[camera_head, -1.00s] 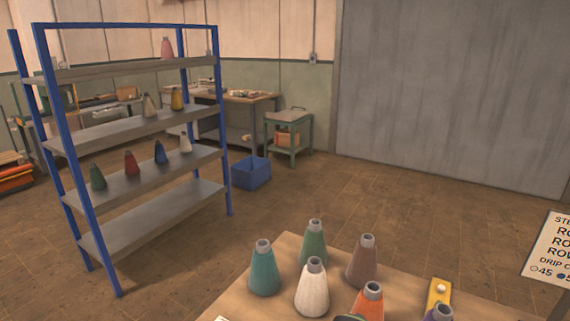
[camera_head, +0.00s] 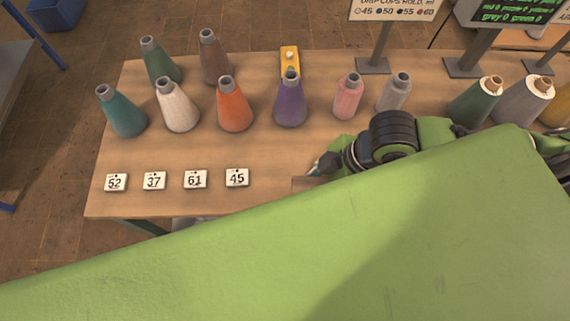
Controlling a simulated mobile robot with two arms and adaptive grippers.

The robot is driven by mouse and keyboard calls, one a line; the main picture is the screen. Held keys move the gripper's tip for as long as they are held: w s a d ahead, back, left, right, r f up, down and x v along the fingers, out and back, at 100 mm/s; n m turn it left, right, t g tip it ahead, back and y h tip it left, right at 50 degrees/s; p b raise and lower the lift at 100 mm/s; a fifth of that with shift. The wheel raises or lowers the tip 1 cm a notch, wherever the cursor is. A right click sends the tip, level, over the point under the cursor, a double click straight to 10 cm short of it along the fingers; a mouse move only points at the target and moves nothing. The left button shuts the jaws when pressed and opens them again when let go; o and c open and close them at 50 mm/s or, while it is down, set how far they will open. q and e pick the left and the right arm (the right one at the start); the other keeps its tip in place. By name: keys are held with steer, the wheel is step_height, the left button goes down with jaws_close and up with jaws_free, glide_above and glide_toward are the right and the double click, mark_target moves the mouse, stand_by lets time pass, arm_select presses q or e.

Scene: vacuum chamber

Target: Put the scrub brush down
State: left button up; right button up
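I cannot make out a scrub brush for certain. A small brown wooden-looking piece (camera_head: 306,183) shows on the table at the edge of my green arm, mostly hidden; I cannot tell what it is. My green arm covers the lower part of the view and the front right of the table (camera_head: 270,150), with a black joint near the middle. Neither gripper's fingertips can be seen.
Several coloured cones, among them a teal one (camera_head: 122,112), an orange one (camera_head: 234,105) and a purple one (camera_head: 290,100), stand along the table. Number cards (camera_head: 195,180) lie near the front edge. Signs (camera_head: 393,10) stand behind. Bare tabletop lies between cones and cards.

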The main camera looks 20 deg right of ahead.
steer(key=shift+s+a+f+n+b, duration=0.15)
steer(key=shift+s+a+n+b, duration=0.1)
steer(key=shift+s+n+b, duration=0.35)
steer(key=w+b, duration=0.1)
steer(key=w+f+b, duration=0.1)
steer(key=w+b, duration=0.1)
steer(key=b, duration=0.1)
steer(key=shift+w+a+f, duration=0.25)
steer(key=shift+a+f, duration=0.05)
steer(key=w+a+f+p, duration=0.1)
steer(key=w+f+p, duration=0.1)
steer(key=w, duration=0.3)
glide_above(278, 174)
steer(key=s+d, duration=0.1)
steer(key=f, duration=0.4)
steer(key=shift+d+f, duration=0.2)
steer(key=shift+f, duration=0.1)
steer(key=shift+w+f, duration=0.3)
steer(key=shift+f, duration=0.15)
step_height(278, 174, down, 2)
steer(key=shift+a+f+p, duration=0.1)
steer(key=shift+p, duration=0.6)
steer(key=shift+f, duration=0.55)
